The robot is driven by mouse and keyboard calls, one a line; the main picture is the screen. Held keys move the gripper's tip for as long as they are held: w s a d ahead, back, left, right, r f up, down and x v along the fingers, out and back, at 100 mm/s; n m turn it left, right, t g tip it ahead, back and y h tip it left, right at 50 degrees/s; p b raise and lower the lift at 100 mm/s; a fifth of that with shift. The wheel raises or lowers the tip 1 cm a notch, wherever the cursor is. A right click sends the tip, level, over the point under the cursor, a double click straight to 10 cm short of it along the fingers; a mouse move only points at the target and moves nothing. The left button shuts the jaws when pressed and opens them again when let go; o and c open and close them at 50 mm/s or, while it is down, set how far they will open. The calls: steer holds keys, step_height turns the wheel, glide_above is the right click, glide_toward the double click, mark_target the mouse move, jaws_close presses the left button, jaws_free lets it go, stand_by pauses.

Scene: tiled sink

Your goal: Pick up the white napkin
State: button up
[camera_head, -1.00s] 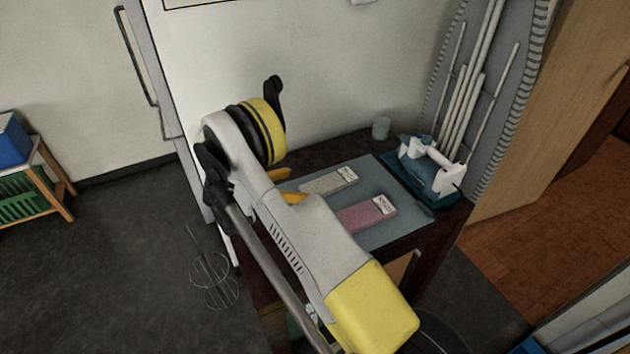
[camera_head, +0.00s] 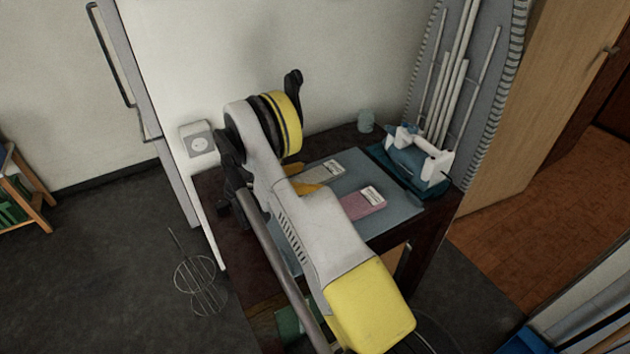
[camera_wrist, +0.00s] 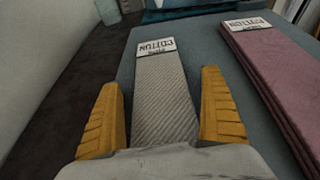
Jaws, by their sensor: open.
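The white napkin (camera_wrist: 162,98) is a folded, ribbed, greyish-white cloth with a "COTTON" label at its far end. It lies flat on a blue-grey mat (camera_wrist: 207,62). In the head view the napkin (camera_head: 324,173) shows on the dark table, partly hidden by my arm. My gripper (camera_wrist: 166,102) is open, with its two orange fingers on either side of the napkin in the wrist view. The near end of the napkin is hidden by the gripper body. I cannot tell whether the fingertips touch the mat.
A folded pink napkin (camera_wrist: 268,70) lies to the right on the same mat. A teal and white holder (camera_head: 420,162) and a small cup (camera_head: 366,121) stand at the table's back. A wall socket (camera_head: 199,139) is left of my arm.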

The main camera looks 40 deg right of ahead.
steer(key=c, duration=1.3)
steer(key=shift+r, duration=0.1)
